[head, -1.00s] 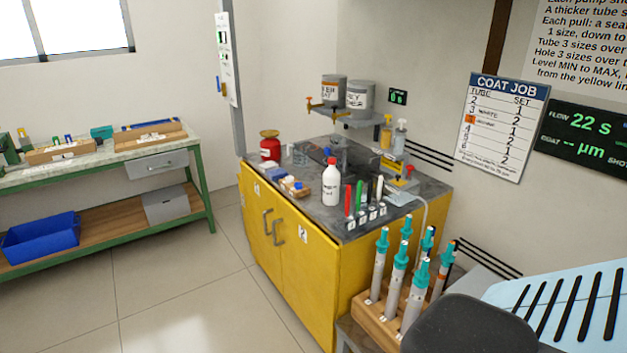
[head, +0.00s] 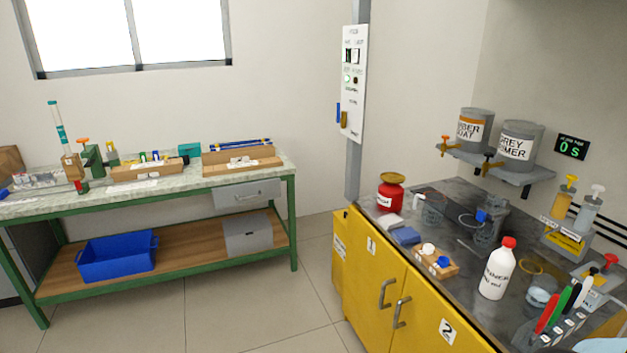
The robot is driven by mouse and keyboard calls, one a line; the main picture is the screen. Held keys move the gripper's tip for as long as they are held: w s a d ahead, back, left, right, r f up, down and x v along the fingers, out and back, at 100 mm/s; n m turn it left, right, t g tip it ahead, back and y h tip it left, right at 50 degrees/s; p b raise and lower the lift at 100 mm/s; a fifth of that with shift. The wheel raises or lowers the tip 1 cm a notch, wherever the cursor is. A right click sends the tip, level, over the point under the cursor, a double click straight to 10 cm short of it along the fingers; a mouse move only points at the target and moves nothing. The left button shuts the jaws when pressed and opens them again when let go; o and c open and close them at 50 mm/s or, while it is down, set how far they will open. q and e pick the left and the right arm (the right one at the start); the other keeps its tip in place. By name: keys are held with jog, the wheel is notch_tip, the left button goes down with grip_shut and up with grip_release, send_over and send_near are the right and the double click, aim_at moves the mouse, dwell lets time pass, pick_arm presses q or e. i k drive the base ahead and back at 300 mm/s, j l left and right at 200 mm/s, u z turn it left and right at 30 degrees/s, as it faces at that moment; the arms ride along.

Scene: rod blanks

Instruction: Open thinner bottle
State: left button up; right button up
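The thinner bottle (head: 497,270) is white with a red cap and a dark-lettered label. It stands upright on the dark top of the yellow cabinet, towards the right of the head view. The red cap (head: 509,242) sits on its neck. Neither of my grippers shows in this view.
On the yellow cabinet (head: 372,278) stand a red can (head: 390,192), a wooden block with small caps (head: 436,263), and coloured pens (head: 562,305) close right of the bottle. Two labelled cans (head: 519,145) sit on a wall shelf. A green-framed bench (head: 250,178) stands left, with clear floor between.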

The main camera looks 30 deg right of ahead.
aim_at(499, 270)
jog(key=i, duration=2.6)
jog(key=z, duration=3.8)
